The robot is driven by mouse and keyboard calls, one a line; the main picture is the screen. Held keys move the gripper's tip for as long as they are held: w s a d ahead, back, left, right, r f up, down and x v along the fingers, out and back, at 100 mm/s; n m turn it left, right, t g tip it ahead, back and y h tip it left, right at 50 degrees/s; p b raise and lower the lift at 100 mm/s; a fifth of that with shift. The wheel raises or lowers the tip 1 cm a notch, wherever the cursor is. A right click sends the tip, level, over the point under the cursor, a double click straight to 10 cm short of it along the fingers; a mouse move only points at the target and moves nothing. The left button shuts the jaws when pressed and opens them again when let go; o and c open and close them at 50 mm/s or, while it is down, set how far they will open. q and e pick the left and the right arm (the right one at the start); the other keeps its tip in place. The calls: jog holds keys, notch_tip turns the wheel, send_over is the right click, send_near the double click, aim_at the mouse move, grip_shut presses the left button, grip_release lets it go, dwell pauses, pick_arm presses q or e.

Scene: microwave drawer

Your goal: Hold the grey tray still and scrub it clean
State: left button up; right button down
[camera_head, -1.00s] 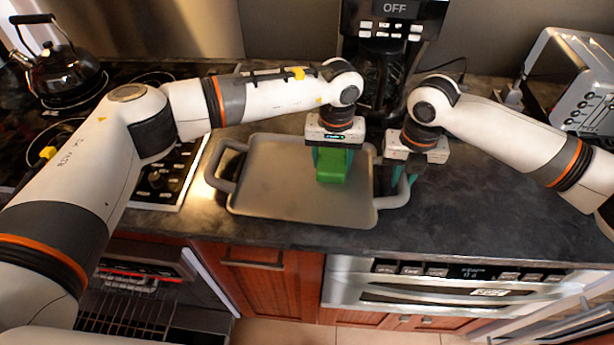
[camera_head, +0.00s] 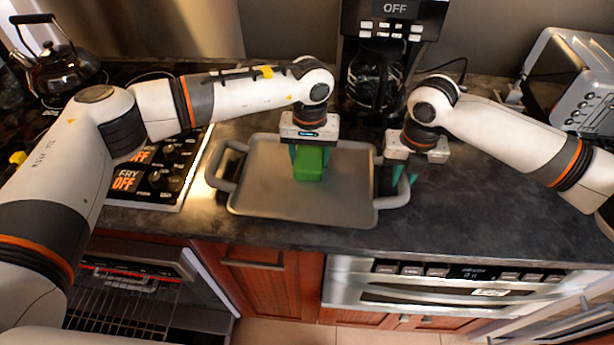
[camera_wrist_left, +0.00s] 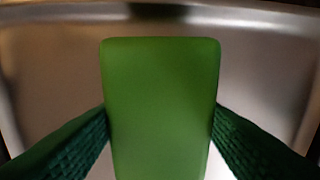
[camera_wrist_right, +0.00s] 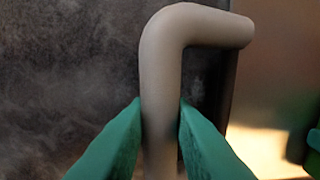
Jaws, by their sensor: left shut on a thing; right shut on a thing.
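The grey tray (camera_head: 275,200) lies flat on the dark counter with a handle at each end. My left gripper (camera_head: 309,165) is shut on a green sponge (camera_head: 309,163), held over the middle of the tray. In the left wrist view the sponge (camera_wrist_left: 160,105) sits between both fingers; whether it touches the tray surface is hard to tell. My right gripper (camera_head: 405,176) is shut on the tray's right handle (camera_head: 392,201). In the right wrist view the fingers close on the grey handle bar (camera_wrist_right: 160,100) from both sides. No distinct stains show on the tray.
A black coffee maker (camera_head: 380,75) stands behind the tray. A stove with control knobs (camera_head: 160,170) is at the left, with a kettle (camera_head: 58,72) behind. A toaster (camera_head: 575,85) is at the back right. The counter right of the tray is clear.

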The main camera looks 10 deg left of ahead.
aim_at(273, 162)
pick_arm(q)
jog(key=shift+a+f, duration=0.2)
jog(key=shift+a, duration=0.8)
jog(key=shift+a+f, duration=0.2)
jog(key=shift+a, duration=0.75)
pick_arm(e)
jog(key=shift+d, duration=0.2)
pick_arm(q)
jog(key=shift+a+r, duration=0.2)
jog(key=shift+a, duration=2)
jog(key=shift+d+r, duration=0.15)
jog(key=shift+d, duration=0.6)
jog(key=shift+d+r, duration=0.1)
jog(key=shift+d, duration=0.6)
pick_arm(e)
jog(key=shift+a, duration=0.15)
pick_arm(q)
jog(key=shift+d+f, duration=0.1)
jog(key=shift+d, duration=0.85)
jog(key=shift+a+f, duration=0.15)
jog(key=shift+a, duration=0.55)
jog(key=shift+a+f, duration=0.1)
jog(key=shift+a, duration=1.5)
